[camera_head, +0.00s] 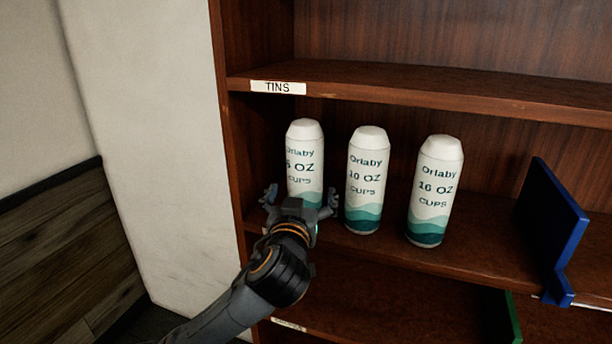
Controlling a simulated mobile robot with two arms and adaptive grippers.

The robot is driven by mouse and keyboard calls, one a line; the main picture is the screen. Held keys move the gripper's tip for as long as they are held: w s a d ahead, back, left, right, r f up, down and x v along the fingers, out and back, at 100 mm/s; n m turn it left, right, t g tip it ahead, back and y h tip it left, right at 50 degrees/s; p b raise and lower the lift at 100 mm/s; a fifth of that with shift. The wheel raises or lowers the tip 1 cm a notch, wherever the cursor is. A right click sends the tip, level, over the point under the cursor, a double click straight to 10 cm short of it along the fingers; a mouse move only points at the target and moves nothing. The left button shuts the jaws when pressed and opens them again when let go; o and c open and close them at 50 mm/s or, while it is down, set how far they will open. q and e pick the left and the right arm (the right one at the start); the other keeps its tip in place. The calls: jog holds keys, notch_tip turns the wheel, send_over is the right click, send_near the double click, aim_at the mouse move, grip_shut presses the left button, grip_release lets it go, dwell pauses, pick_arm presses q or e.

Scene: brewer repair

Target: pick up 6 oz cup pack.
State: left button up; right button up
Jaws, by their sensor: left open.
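The 6 oz cup pack (304,165) is a white cylinder with a green wave pattern, upright on the middle shelf as the leftmost of three packs. Its label is partly cut off at the left edge, and its lower part is hidden behind my gripper. My left gripper (301,196) is open, with one finger on each side of the pack's lower part. I cannot tell whether the fingers touch it. My right gripper is not in view.
The 10 oz pack (367,180) stands close to the gripper's right finger. The 16 oz pack (435,190) stands further right. A blue divider (553,225) is at the right. The shelf above, labelled TINS (278,87), overhangs the packs. The cabinet's side wall is close on the left.

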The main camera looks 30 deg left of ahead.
aim_at(305, 175)
pick_arm(q)
jog(key=shift+x, duration=0.75)
jog(key=p+x, duration=0.2)
jog(key=x, duration=0.3)
jog(key=shift+s+a+r+p, duration=0.15)
jog(key=shift+a+r+p, duration=0.1)
jog(key=shift+p, duration=0.15)
jog(key=shift+w+f, duration=0.15)
jog(key=shift+w, duration=0.1)
jog(key=c, duration=1.6)
jog(key=shift+o, duration=0.2)
